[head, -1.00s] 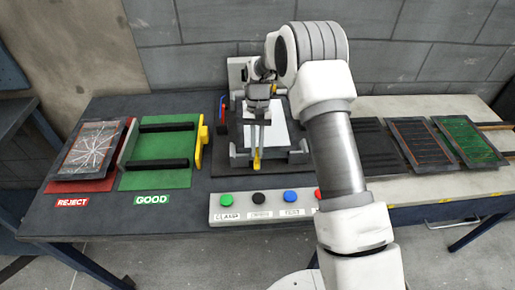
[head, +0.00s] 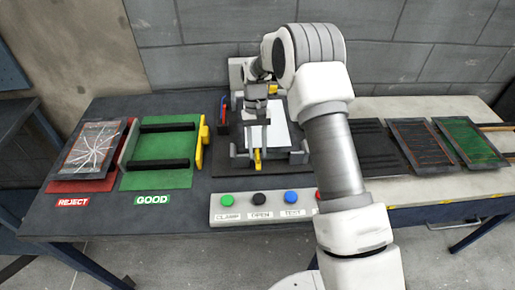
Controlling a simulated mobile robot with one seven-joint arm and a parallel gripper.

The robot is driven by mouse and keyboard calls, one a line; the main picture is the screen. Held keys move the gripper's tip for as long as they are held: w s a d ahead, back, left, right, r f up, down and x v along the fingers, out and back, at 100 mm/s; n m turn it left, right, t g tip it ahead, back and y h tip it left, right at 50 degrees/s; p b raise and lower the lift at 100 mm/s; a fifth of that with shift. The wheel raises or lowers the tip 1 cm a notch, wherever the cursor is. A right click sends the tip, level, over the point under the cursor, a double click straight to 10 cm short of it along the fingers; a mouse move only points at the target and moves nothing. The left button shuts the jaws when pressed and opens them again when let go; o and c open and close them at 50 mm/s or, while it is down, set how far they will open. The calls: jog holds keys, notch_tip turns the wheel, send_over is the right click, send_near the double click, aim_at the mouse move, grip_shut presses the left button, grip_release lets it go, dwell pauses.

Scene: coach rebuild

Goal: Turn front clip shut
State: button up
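The front clip (head: 257,160) is a small yellow piece at the front middle edge of the grey test fixture (head: 297,157). It points toward the front. A white sheet or panel (head: 282,127) lies in the fixture. My gripper (head: 257,146) reaches down over the fixture, with its fingertips at or just above the clip. The view is too small to tell whether the fingers touch the clip or are closed around it.
A button box with green (head: 227,200), black, blue and red buttons stands in front of the fixture. The green GOOD rack (head: 155,178) and the red REJECT tray (head: 84,185) with a cracked panel are left. Dark and green panels (head: 468,141) lie right.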

dwell(0.3)
jog(key=v, duration=1.7)
jog(key=shift+r+p, duration=0.2)
jog(key=shift+p, duration=0.2)
jog(key=shift+r, duration=0.1)
jog(key=s+d+r+t, duration=0.3)
jog(key=s+r, duration=0.4)
jog(key=r, duration=0.1)
jog(key=s+d+r+t, duration=0.2)
jog(key=s+d+r, duration=0.1)
jog(key=s+r, duration=0.5)
jog(key=s+d+f+t, duration=0.1)
jog(key=s, duration=0.5)
jog(key=s+d+f+t, duration=0.1)
jog(key=s+f+t, duration=0.1)
jog(key=s, duration=0.4)
jog(key=s+d+f+t, duration=0.1)
jog(key=s+d+t, duration=0.1)
jog(key=s, duration=0.4)
jog(key=shift+s+d+f, duration=0.1)
jog(key=shift+s+f, duration=0.2)
